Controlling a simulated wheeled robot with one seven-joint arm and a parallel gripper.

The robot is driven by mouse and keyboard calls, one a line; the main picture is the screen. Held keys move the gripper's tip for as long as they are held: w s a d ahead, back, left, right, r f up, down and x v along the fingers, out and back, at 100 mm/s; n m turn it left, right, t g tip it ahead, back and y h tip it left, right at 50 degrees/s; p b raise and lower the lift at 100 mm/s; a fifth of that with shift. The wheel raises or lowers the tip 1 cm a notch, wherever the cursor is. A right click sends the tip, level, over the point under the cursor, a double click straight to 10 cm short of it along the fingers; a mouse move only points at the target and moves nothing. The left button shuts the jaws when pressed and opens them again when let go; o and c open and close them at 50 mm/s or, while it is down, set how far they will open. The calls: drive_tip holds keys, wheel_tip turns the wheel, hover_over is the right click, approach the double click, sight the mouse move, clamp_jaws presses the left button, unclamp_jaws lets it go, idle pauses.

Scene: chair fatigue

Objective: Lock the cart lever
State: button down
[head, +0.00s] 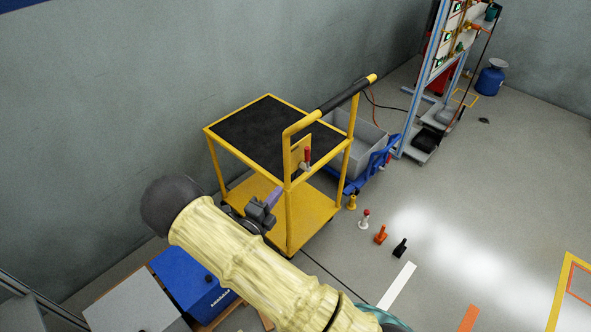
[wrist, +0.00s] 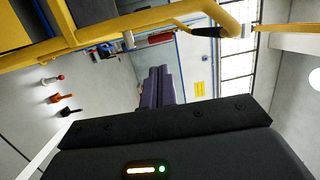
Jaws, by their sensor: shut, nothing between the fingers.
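The yellow cart (head: 321,207) stands by the wall with a black top mat and a push handle with a black grip. Its lever (head: 307,156) has a red handle and sits upright at a small yellow plate on the handle end. My gripper (head: 272,197) is left of and below the lever in the head view, in front of the cart's side and apart from the lever. Its purple fingers (wrist: 160,86) are shut and empty in the wrist view. The cart's yellow frame (wrist: 110,33) crosses the top of that view. My arm hides part of the cart's lower side.
A grey bin (head: 357,147) on a blue carrier stands behind the cart. Several small levers, including an orange one (head: 380,235) and a black one (head: 400,248), stand on the floor to the right. A blue box (head: 190,282) is at lower left. Floor at right is open.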

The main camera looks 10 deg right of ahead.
sight(306, 157)
drive_tip(key=p+x, duration=0.1)
drive_tip(key=x, duration=1.3)
